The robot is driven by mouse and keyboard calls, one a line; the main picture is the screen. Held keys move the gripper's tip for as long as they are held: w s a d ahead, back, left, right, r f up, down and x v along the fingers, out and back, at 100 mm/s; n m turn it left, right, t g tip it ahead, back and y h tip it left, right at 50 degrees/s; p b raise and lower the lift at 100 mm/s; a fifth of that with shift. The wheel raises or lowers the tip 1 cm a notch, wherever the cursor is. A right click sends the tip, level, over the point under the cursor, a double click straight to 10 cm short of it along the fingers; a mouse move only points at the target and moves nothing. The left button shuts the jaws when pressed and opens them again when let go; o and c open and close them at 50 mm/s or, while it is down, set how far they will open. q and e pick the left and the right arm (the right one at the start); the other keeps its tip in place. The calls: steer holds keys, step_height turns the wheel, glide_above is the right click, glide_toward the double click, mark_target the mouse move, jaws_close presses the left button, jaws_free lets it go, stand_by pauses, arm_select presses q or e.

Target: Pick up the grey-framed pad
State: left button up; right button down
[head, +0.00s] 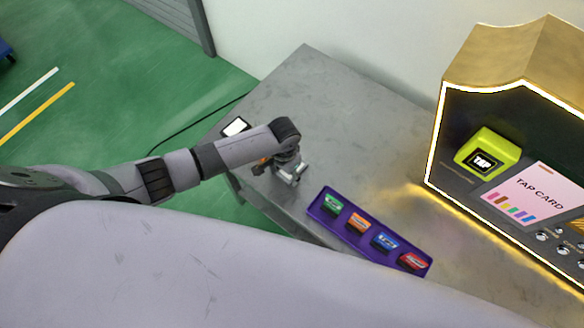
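A small pad (235,127) with a white face and a dark border lies near the left edge of the grey table, partly behind my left arm. Its border looks dark, and I cannot tell for sure that it is grey. My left gripper (297,177) is over the table, to the right of and nearer than the pad, apart from it. Its fingers are small and partly hidden by the wrist, so I cannot tell whether they are open or shut. No held object shows in it. My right gripper is out of view.
A purple tray (319,213) with several small coloured items sits on the grey table (330,100), right of my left gripper. A gold-topped vending machine (500,60) with a yellow-green TAP reader (487,153) stands at the right. The table's back middle is clear.

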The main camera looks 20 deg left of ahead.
arm_select(q)
steer(key=c, duration=0.7)
steer(key=shift+o, duration=0.2)
